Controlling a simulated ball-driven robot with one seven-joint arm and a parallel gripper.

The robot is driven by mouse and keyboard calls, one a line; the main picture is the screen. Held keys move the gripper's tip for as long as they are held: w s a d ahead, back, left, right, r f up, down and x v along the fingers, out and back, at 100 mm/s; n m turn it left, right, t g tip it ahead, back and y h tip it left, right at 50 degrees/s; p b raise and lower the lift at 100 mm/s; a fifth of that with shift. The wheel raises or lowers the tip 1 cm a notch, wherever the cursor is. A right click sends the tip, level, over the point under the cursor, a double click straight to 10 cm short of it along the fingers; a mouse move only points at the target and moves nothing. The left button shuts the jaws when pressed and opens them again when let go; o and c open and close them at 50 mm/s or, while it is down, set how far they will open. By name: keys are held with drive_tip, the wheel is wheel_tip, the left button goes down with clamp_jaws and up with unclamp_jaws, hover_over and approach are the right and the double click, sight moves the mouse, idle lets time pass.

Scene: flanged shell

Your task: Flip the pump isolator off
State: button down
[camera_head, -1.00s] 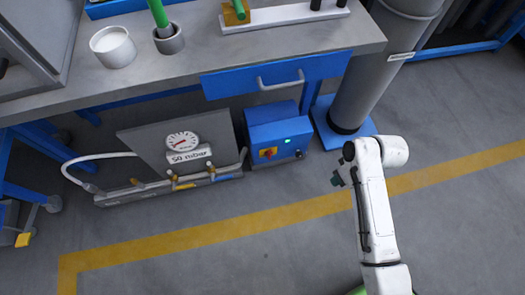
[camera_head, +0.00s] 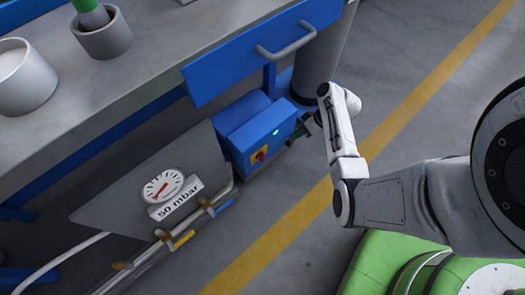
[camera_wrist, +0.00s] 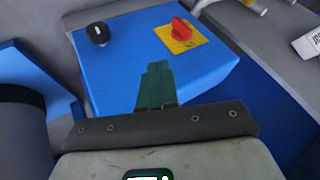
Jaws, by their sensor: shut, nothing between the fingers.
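The pump isolator is a red rotary handle on a yellow plate (camera_wrist: 181,30), on the face of a blue box (camera_head: 240,122). In the head view the isolator (camera_head: 259,154) is small, low on the box's front, with a lit green lamp (camera_head: 275,132) beside it. My gripper (camera_wrist: 156,68) has green fingers, closed together and empty. In the wrist view they show in front of the blue box, below and left of the red handle and apart from it. In the head view my gripper (camera_head: 308,124) is at the box's right side, partly hidden by my arm.
A black knob (camera_wrist: 98,33) sits on the same face, left of the isolator. A gauge panel (camera_head: 135,190) with pipes and yellow and blue levers stands left of the box. A blue drawer (camera_head: 265,50) under the bench overhangs it. Open floor lies in front.

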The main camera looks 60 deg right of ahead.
sight(261, 157)
drive_tip(key=shift+w, duration=0.1)
drive_tip(key=w+a+f+b, duration=0.5)
drive_tip(key=w+a+f, duration=0.1)
drive_tip(key=a+f, duration=0.1)
drive_tip(key=shift+a+f, duration=0.2)
drive_tip(key=shift+f, duration=0.25)
